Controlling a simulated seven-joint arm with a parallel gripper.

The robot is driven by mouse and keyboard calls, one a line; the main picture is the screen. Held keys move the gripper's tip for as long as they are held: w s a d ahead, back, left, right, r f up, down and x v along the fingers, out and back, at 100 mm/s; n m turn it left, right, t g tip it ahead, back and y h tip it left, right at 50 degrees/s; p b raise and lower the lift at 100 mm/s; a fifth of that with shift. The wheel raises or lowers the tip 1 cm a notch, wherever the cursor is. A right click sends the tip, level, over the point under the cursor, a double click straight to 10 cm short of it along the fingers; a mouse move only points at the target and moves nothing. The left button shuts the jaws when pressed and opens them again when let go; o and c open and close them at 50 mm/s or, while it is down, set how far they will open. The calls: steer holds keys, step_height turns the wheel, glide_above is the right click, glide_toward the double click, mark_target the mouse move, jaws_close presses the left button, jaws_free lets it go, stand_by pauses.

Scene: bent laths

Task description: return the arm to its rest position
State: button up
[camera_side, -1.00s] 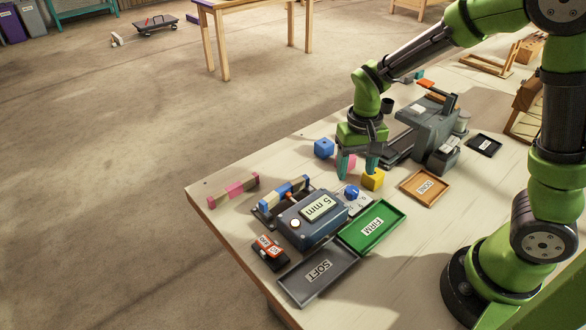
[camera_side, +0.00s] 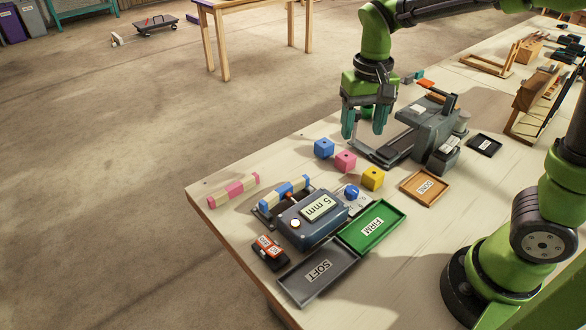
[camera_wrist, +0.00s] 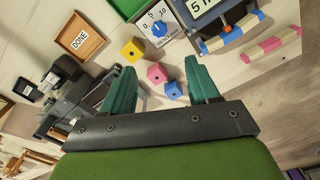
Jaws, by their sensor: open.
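My gripper (camera_side: 365,122) is open and empty, raised above the far edge of the table. In the wrist view its two teal fingers (camera_wrist: 163,88) are spread apart. Below and in front of it a blue cube (camera_side: 324,148), a pink cube (camera_side: 345,161) and a yellow cube (camera_side: 372,179) sit in a row on the table. In the wrist view the yellow cube (camera_wrist: 132,51) is beyond the fingertips, while the pink cube (camera_wrist: 157,73) and blue cube (camera_wrist: 173,90) show in the gap between the fingers. No finger appears to touch a cube.
A grey machine (camera_side: 428,125) stands right of my gripper. The gauge box (camera_side: 310,215) reads "5 mm", beside a blue-striped lath (camera_side: 285,194). A pink-striped lath (camera_side: 234,190) lies at left. Trays are FIRM (camera_side: 392,232), SOFT (camera_side: 298,288) and DONE (camera_side: 414,199).

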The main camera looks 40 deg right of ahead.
steer(key=s+a+r+t+y, duration=0.1)
steer(key=s+r+t, duration=0.1)
steer(key=s, duration=0.3)
steer(key=s+a+r+n+t+y, duration=0.1)
steer(key=s+r+t, duration=0.2)
steer(key=s+t, duration=0.2)
steer(key=shift+s+a+r, duration=0.15)
steer(key=shift+s+r, duration=0.1)
steer(key=shift+r, duration=0.05)
stand_by(1.6)
